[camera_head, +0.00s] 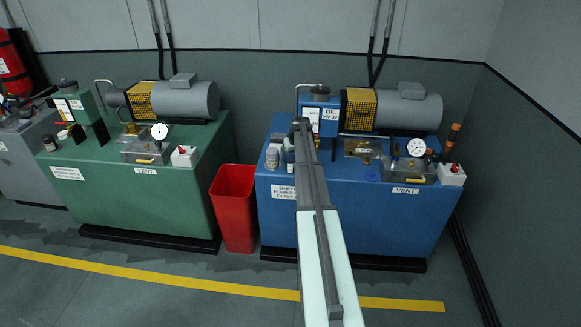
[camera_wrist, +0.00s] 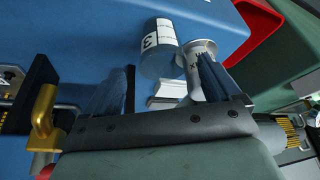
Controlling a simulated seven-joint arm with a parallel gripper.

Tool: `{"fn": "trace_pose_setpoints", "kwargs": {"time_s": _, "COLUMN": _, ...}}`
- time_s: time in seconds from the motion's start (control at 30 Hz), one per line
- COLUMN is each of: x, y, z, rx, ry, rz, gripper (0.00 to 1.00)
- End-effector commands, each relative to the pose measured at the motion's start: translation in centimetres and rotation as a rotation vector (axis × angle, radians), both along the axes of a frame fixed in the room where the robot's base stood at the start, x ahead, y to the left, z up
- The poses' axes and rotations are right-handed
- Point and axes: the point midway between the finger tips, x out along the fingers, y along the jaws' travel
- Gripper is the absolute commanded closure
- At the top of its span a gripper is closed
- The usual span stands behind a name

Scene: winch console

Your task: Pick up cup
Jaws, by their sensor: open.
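My gripper (camera_wrist: 168,88) is open in the wrist view, with one dark finger at left and one at right. A pale cup-like container (camera_wrist: 198,58) with a flared rim and dark lettering is at the right finger, which overlaps part of it. I cannot tell whether they touch. Beside it stands a blue-grey cylinder (camera_wrist: 160,50) with a white label marked 3. Nothing is held between the fingers. In the head view, a small pale container (camera_head: 272,157) stands on the left front of the blue console; my arm hides the gripper tips there. I cannot tell for certain which container is the cup.
The blue console (camera_head: 400,222) carries a motor (camera_head: 405,105), a gauge (camera_head: 416,147) and a white switch box (camera_head: 451,174). A red bin (camera_head: 234,205) stands between it and the green console (camera_head: 150,205). Open floor lies in front, crossed by a yellow line (camera_head: 150,273).

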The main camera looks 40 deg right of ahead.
Motion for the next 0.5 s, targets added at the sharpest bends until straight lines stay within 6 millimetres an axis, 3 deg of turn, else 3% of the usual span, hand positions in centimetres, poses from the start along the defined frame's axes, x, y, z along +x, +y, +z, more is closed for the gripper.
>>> {"fn": "trace_pose_setpoints", "kwargs": {"time_s": 0.27, "x": 0.7, "y": -0.1, "z": -1.5, "rx": 0.0, "ry": 0.0, "rz": 0.0, "gripper": 0.1}}
{"fn": "trace_pose_setpoints", "kwargs": {"time_s": 0.5, "x": 1.9, "y": -0.3, "z": -4.4, "rx": 0.0, "ry": 0.001, "rz": 0.0, "gripper": 0.1}}
